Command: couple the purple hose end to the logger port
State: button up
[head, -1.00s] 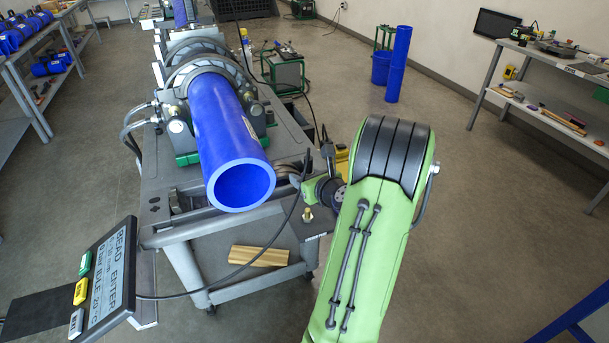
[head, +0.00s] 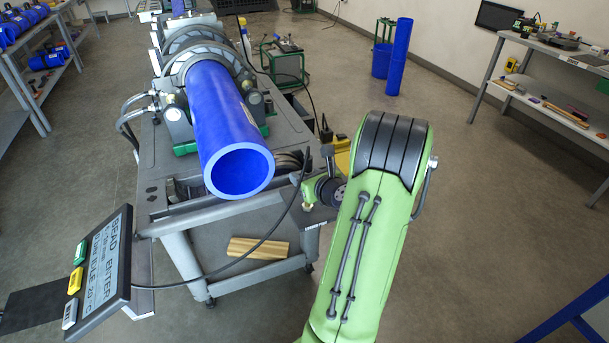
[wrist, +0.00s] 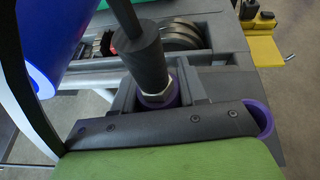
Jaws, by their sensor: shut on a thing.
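My gripper (wrist: 158,92) is shut on the purple hose end (wrist: 170,97), a purple ring under a metal nut and a black tapered boot, with a black hose rising from it. In the head view my gripper (head: 314,192) is at the cart's near right corner, and the hose end is hidden there. The black hose (head: 296,205) loops down to the display box (head: 105,270). I cannot make out the logger port clearly; the area under the hose end is hidden. A second purple curved piece (wrist: 264,120) shows beside my gripper in the wrist view.
The large blue pipe (head: 222,120) is clamped on the grey cart (head: 150,190), its open end close to my gripper's left. A wooden block (head: 258,249) lies on the cart's lower shelf. A yellow case (wrist: 262,42) stands beyond the cart.

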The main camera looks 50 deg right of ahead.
jog(key=shift+f, duration=0.1)
dwell(0.8)
jog(key=shift+f, duration=0.35)
jog(key=shift+f+b, duration=1.5)
jog(key=shift+f, duration=0.15)
jog(key=o, duration=1.2)
jog(key=shift+s, duration=0.1)
jog(key=b+v, duration=0.3)
jog(key=v, duration=1.2)
jog(key=shift+s+a+r, duration=0.15)
jog(key=shift+s+r, duration=0.05)
jog(key=shift+r, duration=0.1)
